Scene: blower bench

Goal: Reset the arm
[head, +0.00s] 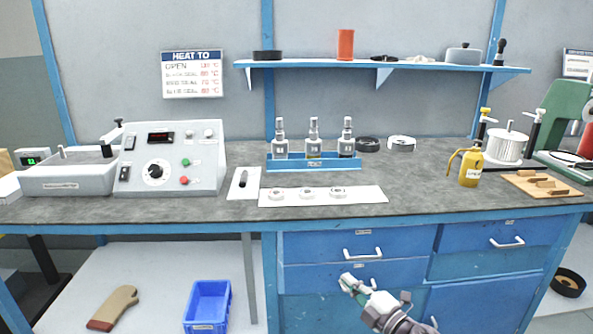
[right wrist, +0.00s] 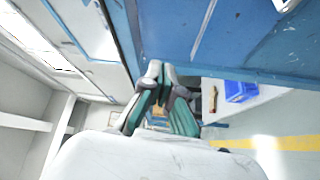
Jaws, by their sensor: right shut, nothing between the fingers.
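My right gripper (head: 352,284) shows low in the head view, in front of the blue drawers below the bench top. Its fingers are shut with nothing between them, and it stands apart from the drawer handle (head: 362,254). In the right wrist view the closed fingertips (right wrist: 160,72) point toward the blue cabinet front (right wrist: 185,35). My left gripper is in neither view.
The grey bench top (head: 430,190) carries a control box (head: 170,158), a blue rack (head: 313,164) with bottles, a white mat (head: 370,195) with small rings, and a yellow bottle (head: 470,168). A blue bin (head: 208,305) and a glove (head: 112,308) lie below left.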

